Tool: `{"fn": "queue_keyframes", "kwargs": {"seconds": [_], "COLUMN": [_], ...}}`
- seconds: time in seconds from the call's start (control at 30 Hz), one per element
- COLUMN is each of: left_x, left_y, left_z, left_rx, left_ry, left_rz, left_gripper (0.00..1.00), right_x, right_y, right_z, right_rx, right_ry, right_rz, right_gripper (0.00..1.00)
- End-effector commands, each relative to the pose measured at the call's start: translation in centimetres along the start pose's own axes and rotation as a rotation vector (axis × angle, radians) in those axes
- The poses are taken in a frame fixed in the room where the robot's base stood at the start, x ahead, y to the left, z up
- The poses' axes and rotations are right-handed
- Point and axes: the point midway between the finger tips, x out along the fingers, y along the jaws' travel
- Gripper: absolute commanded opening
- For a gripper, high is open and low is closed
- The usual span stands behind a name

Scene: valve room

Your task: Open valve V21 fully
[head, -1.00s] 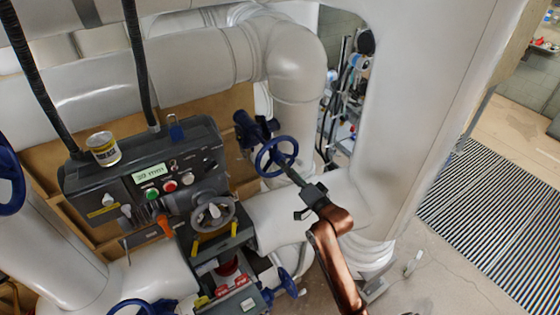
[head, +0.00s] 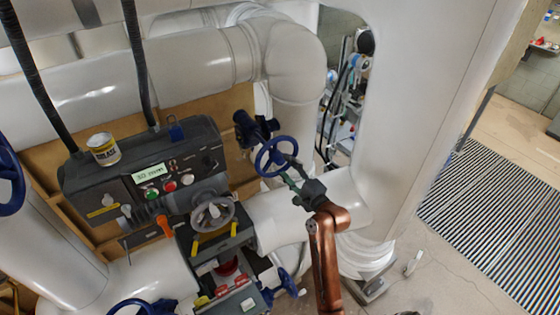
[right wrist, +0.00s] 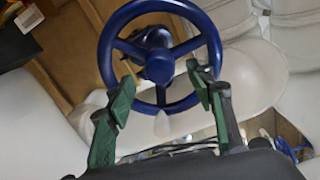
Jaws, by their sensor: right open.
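A blue handwheel valve (head: 276,156) stands on the pipe right of the dark control box. No V21 tag is readable on it. In the right wrist view the same blue wheel (right wrist: 117,23) shows its round rim, spokes and centre hub. My right gripper (head: 290,171) is at the lower right of the wheel, and its arm comes up from below. In the right wrist view its green-padded fingers (right wrist: 160,80) are spread apart, their tips over the wheel's lower part. Whether they touch the rim is unclear. My left gripper is not in view.
The dark control box (head: 105,190) carries a can (head: 103,149) and a grey handwheel (head: 213,213). Other blue handwheels stand at the left edge (head: 10,180) and bottom (head: 140,308). A thick white pipe (head: 390,120) rises at right; floor beyond is clear by a grating (head: 490,220).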

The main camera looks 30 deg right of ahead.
Motion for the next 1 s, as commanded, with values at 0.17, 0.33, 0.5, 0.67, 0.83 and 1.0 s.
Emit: {"fn": "queue_keyframes", "kwargs": {"seconds": [0.17, 0.33, 0.5, 0.67, 0.83, 1.0], "left_x": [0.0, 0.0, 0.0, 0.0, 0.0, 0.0], "left_y": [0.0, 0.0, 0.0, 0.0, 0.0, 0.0], "left_z": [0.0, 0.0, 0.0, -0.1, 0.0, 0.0], "left_rx": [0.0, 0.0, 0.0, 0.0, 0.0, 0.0], "left_ry": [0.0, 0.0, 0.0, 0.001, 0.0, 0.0], "left_rz": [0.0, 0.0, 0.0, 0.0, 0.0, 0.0], "left_gripper": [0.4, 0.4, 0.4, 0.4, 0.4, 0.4], "right_x": [1.5, 2.8, 4.0, 5.1, 5.4, 5.5], "right_y": [0.0, 0.0, 0.0, 0.1, 0.2, 0.3], "right_z": [0.0, 0.0, 0.0, 0.0, 0.0, 0.1], "right_rx": [0.0, -0.001, -0.002, -0.002, -0.002, -0.001], "right_ry": [-0.001, -0.001, 0.0, 0.0, 0.0, -0.002], "right_rz": [0.001, 0.0, 0.0, 0.001, 0.003, 0.005], "right_gripper": [0.49, 0.49, 0.49, 0.49, 0.49, 0.55]}}
